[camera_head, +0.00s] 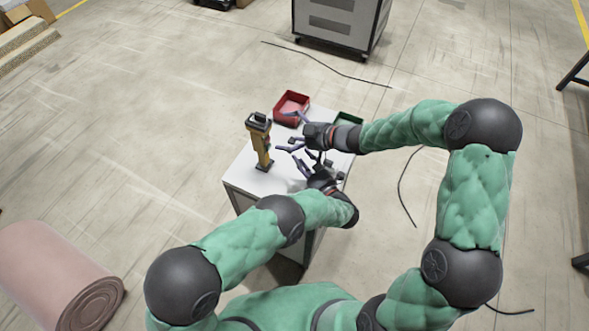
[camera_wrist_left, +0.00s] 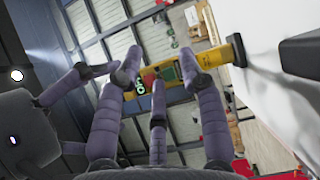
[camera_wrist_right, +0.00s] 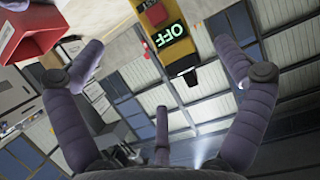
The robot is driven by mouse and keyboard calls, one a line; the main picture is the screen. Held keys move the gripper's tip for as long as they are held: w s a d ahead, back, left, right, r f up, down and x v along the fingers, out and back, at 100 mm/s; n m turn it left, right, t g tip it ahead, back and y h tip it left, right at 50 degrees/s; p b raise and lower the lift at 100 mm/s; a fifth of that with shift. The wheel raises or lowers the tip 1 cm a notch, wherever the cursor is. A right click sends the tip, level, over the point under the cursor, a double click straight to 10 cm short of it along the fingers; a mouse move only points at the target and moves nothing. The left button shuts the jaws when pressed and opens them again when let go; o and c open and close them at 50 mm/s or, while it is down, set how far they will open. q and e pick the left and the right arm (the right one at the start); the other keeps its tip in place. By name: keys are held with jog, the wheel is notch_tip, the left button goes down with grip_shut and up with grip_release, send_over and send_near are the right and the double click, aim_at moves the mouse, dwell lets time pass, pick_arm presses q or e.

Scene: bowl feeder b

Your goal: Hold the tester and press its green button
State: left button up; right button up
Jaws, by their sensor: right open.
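The tester (camera_head: 259,144) is a yellow upright device with a black top, standing on the white table. In the right wrist view the tester (camera_wrist_right: 178,48) shows a green-lit "OFF" display (camera_wrist_right: 170,34) and a red part (camera_wrist_right: 156,14). In the left wrist view the tester (camera_wrist_left: 214,56) lies across, beyond my fingers, with a small green patch, possibly the button (camera_wrist_left: 169,73). My left gripper (camera_head: 297,178) is open, right of the tester and apart from it. My right gripper (camera_head: 290,142) is open and empty, above the left one, also right of the tester.
A red bin (camera_head: 291,106) stands at the table's back, and a green bin (camera_head: 350,119) is partly hidden behind my right arm. The white table (camera_head: 243,178) has bare surface at its left front. A grey cabinet (camera_head: 340,25) stands farther back on the floor.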

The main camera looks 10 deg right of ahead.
aim_at(262, 132)
pick_arm(q)
jog(key=s+a+n+y, duration=0.2)
jog(key=s+a+n+g+y, duration=0.1)
jog(key=y, duration=0.1)
jog(key=shift+s+a+r, duration=0.25)
jog(key=shift+a+r, duration=0.05)
jog(key=shift+a, duration=0.05)
pick_arm(e)
jog(key=x, duration=1.1)
jog(key=shift+s+f, duration=0.1)
jog(key=c, duration=1.8)
pick_arm(q)
grip_shut()
